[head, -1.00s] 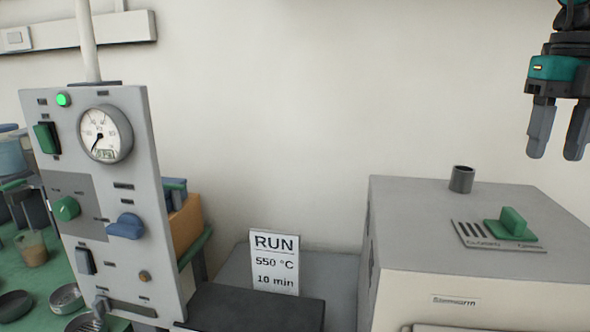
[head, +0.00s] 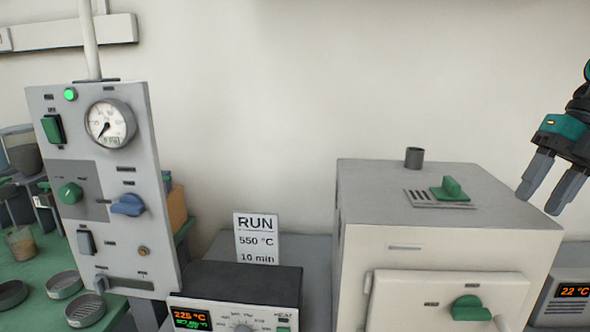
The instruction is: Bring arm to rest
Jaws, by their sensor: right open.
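My right gripper (head: 541,197) is at the right edge of the head view, beside the upper right of the cream furnace (head: 440,262). Its two grey fingers point down and to the left, are spread apart, and hold nothing. I cannot tell whether it is in front of or behind the furnace edge. My left gripper does not show. The furnace has a closed door with a green handle (head: 470,308), and a green slider knob (head: 452,188) and a short grey pipe (head: 414,157) on top.
A grey control panel (head: 105,190) with gauge and knobs stands at the left. A controller box (head: 235,300) with a lit display sits below the RUN sign (head: 257,239). Another unit (head: 568,300) reads 22 °C at the right. Dishes stand on the green bench (head: 35,270).

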